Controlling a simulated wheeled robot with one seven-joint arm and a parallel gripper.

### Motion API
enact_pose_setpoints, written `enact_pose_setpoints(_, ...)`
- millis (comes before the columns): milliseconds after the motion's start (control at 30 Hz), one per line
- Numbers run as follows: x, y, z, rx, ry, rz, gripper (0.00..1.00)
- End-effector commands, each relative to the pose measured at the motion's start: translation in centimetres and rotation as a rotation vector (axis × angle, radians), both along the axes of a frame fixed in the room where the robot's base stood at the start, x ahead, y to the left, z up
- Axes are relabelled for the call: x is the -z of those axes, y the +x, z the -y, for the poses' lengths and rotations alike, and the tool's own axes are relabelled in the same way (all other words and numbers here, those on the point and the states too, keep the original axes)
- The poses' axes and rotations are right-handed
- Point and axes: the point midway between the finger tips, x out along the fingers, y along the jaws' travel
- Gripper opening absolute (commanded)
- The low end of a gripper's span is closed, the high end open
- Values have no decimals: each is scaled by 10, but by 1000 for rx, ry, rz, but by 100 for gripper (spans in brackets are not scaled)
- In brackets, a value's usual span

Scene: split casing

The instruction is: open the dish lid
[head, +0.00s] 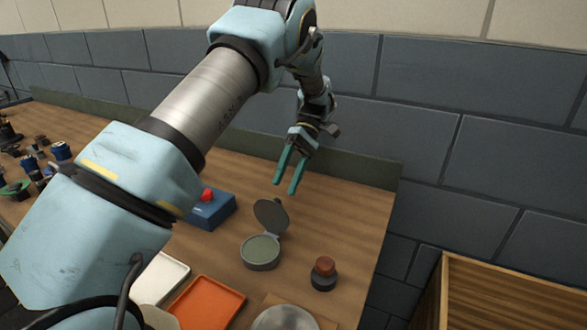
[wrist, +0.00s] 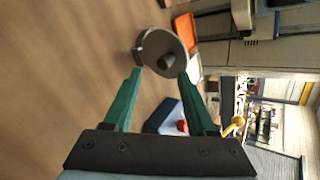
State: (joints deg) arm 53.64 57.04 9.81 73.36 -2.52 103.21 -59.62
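The round grey dish (head: 260,254) stands on the wooden table, its greenish inside showing in the head view. Its dark grey lid (head: 270,215) stands raised, steeply tilted up from the dish's back edge, with the dish mouth uncovered. In the wrist view the lid (wrist: 153,47) shows as a disc with a dark round knob (wrist: 167,62), just beyond the fingertips. My gripper (head: 284,188) is above and behind the lid, fingers pointing down. In the wrist view my gripper (wrist: 160,73) has its green fingers wide apart with nothing held between them.
A blue box with a red button (head: 208,203) stands left of the dish. A red-brown-topped knob (head: 324,273) stands to its right. An orange tray (head: 208,303) and a white tray (head: 161,278) lie in front. A wooden crate (head: 510,295) is at right, beyond the table edge.

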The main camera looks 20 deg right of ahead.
Motion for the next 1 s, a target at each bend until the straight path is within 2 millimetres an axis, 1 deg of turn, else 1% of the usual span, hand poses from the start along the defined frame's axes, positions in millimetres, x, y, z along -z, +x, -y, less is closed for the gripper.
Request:
enact_pose_setpoints(33, -1, 6, 7, 0, -3, 3, 57)
enact_pose_setpoints(200, -21, 19, 23, 0, -2, 1, 57)
enact_pose_setpoints(400, -32, 27, 33, 0, 0, 0, 57)
enact_pose_setpoints(1000, -35, 29, 36, -1, 0, -1, 57)
